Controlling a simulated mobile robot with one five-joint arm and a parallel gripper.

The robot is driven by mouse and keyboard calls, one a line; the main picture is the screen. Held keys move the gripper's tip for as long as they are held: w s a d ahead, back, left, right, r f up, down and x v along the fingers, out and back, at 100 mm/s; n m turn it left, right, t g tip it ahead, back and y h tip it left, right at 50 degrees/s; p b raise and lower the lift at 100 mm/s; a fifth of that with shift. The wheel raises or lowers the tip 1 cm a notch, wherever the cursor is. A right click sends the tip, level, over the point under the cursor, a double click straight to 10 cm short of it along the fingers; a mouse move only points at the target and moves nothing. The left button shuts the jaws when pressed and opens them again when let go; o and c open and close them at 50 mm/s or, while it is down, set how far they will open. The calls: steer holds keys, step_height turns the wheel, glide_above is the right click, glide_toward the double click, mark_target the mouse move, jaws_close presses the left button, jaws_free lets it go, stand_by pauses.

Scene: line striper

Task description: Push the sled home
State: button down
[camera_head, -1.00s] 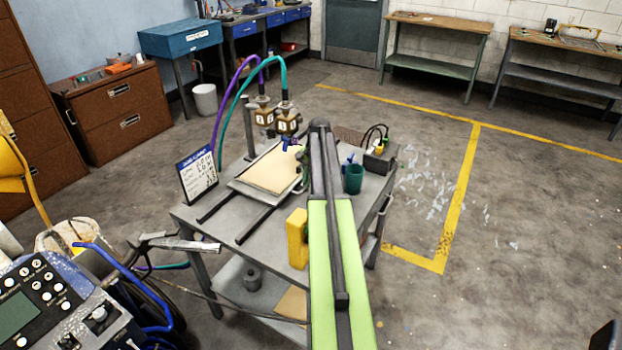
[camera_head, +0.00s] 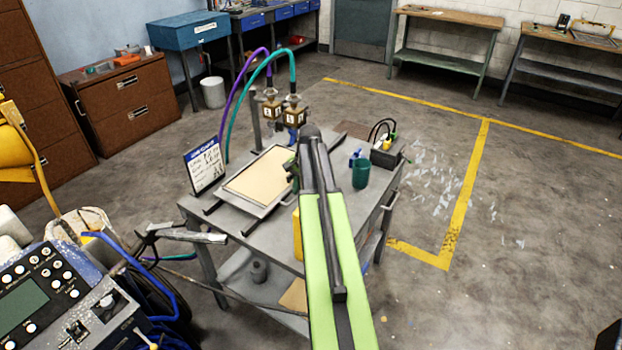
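The sled (camera_head: 238,196) is a grey tray bearing a tan sheet (camera_head: 262,172). It sits on two dark rails (camera_head: 256,226) on top of a grey metal cart (camera_head: 275,250). Short lengths of rail show beyond its near edge. Two nozzle units (camera_head: 282,112) with purple and teal hoses stand at its far end. My green and black arm reaches over the right part of the cart. My gripper (camera_head: 292,172) shows only as a small dark shape at the sled's right edge, mostly hidden by my arm. I cannot tell whether it touches the sled or how its fingers stand.
A written sign (camera_head: 205,166) stands left of the rails. A yellow block (camera_head: 297,235) is partly hidden by my arm. A control panel machine (camera_head: 60,300) fills the lower left. Floor at right is clear.

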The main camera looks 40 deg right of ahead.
steer(key=a, duration=0.4)
steer(key=s+a, duration=0.1)
steer(key=a, duration=0.2)
steer(key=shift+s, duration=0.1)
steer(key=c, duration=1.5)
jaws_free()
steer(key=shift+a, duration=0.15)
steer(key=shift+s, duration=0.1)
steer(key=shift+d+r+p, duration=0.2)
steer(key=shift+r+p, duration=0.1)
steer(key=s+r+p, duration=0.3)
steer(key=r+p, duration=1.3)
steer(key=shift+d+r, duration=0.25)
steer(key=shift+d, duration=0.1)
